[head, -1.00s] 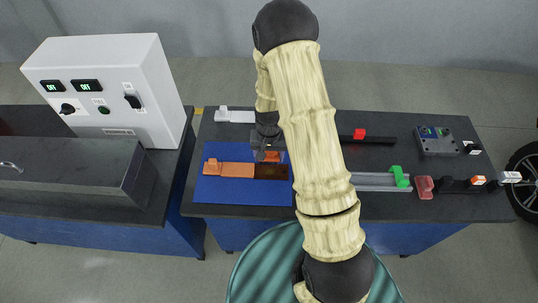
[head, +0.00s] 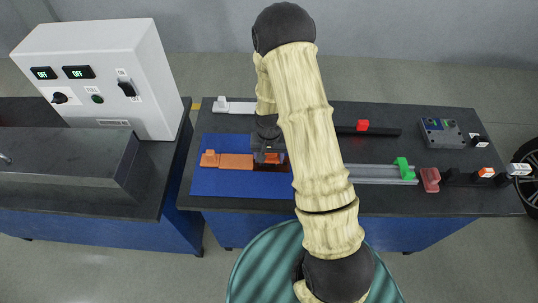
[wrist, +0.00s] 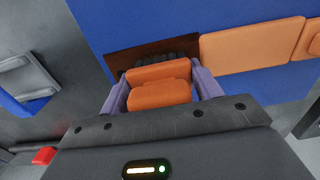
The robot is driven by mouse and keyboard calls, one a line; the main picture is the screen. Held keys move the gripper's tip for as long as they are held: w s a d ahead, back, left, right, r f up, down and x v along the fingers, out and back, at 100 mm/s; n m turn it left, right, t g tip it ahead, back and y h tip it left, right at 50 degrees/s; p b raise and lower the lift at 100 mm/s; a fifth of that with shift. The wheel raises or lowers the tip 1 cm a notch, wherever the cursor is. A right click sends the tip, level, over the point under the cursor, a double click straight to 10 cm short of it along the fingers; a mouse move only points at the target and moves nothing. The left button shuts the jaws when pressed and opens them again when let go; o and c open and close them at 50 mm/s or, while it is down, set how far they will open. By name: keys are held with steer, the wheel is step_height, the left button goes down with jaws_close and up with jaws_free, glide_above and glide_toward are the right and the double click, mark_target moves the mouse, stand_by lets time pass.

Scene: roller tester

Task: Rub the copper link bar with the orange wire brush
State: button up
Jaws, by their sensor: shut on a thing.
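The copper link bar (head: 236,161) lies on the blue mat (head: 215,187) at the left of the bench. Its left part is bright copper, and its right end is dark brown (wrist: 118,60). My gripper (head: 268,150) is shut on the orange wire brush (wrist: 160,95), with a finger on each side of the handle. The brush's black bristles (wrist: 165,60) are over the dark end and overlap it in the wrist view. I cannot tell for sure whether they touch it. My gripper and brush hide much of the dark end in the head view.
An orange block (head: 209,158) sits at the bar's left end. A grey rail with a green clamp (head: 403,168), a black bar with a red block (head: 363,125) and a grey box (head: 441,132) stand to the right. A white control cabinet (head: 105,75) stands left.

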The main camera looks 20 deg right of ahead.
steer(key=shift+w+a+f, duration=0.1)
steer(key=shift+w+a, duration=0.05)
steer(key=shift+a, duration=0.15)
steer(key=shift+w+a+p, duration=0.15)
steer(key=shift+w+a, duration=0.05)
steer(key=shift+a, duration=0.4)
steer(key=shift+w+a+p, duration=0.15)
steer(key=shift+w+a, duration=0.05)
steer(key=shift+a, duration=0.4)
steer(key=shift+f, duration=0.3)
steer(key=shift+d, duration=0.15)
steer(key=shift+s+d+r, duration=0.15)
steer(key=shift+s+d, duration=0.1)
steer(key=shift+d, duration=0.4)
